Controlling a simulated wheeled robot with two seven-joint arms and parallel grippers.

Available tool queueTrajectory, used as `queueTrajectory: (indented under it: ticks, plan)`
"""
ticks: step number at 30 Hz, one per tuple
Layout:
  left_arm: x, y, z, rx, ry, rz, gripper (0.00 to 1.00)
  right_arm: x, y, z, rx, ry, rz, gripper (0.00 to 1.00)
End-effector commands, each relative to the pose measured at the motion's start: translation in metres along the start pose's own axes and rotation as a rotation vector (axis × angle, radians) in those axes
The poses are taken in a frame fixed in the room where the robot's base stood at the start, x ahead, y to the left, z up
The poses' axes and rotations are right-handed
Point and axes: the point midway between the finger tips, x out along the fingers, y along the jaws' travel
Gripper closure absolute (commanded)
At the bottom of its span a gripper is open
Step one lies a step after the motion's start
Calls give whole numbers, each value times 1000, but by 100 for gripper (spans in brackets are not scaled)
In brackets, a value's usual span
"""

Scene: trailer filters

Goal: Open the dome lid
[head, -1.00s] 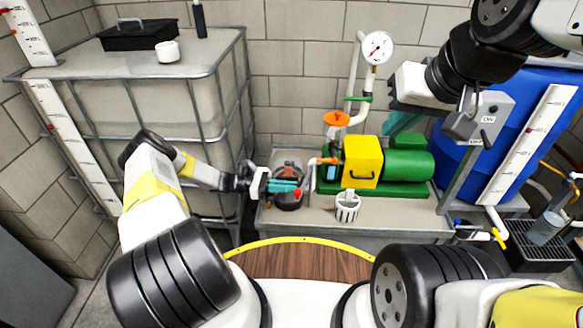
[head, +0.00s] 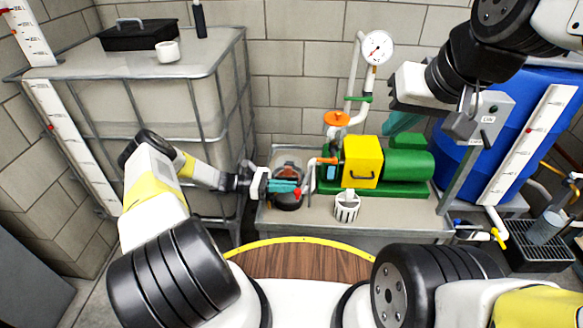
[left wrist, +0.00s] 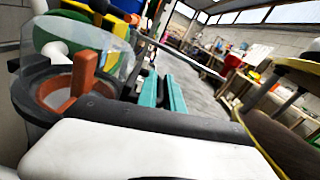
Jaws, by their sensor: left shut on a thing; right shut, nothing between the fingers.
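The dome lid (left wrist: 95,45) is a clear, see-through shell at the left of the left wrist view. It stands over a dark-rimmed round filter housing (left wrist: 30,92) with an orange inside and an upright orange handle (left wrist: 84,72). In the head view the housing (head: 288,166) is left of the pump, partly hidden by my gripper. My left gripper (head: 284,187), with teal fingers, is shut at the housing's front; it also shows in the left wrist view (left wrist: 162,92). The exact grip point on the lid is unclear. My right gripper (head: 399,121) is shut and empty, above the green motor.
A yellow box (head: 362,162) and a green motor (head: 408,165) stand right of the housing. A white slotted cup (head: 346,208) is in front. An orange valve handle (head: 336,118) rises behind. A caged tank (head: 170,110) is left, a blue barrel (head: 530,100) right.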

Motion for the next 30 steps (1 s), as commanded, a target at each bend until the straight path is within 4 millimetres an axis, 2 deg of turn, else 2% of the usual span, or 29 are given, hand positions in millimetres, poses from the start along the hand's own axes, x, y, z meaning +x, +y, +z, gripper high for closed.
queueTrajectory:
  ticks: [11, 16, 20, 30]
  plan:
    - [-1, 1, 0, -1, 2, 2, 100, 0, 0, 0, 0, 0, 0, 100]
    - [-1, 1, 7, -34, 2, 2, 100, 0, 0, 0, 0, 0, 0, 100]
    - [-1, 2, 17, -93, 4, 2, 100, 0, 0, 0, 0, 0, 0, 100]
    - [-1, 12, 58, -340, 4, 3, 100, 0, 0, 0, 0, 0, 0, 100]
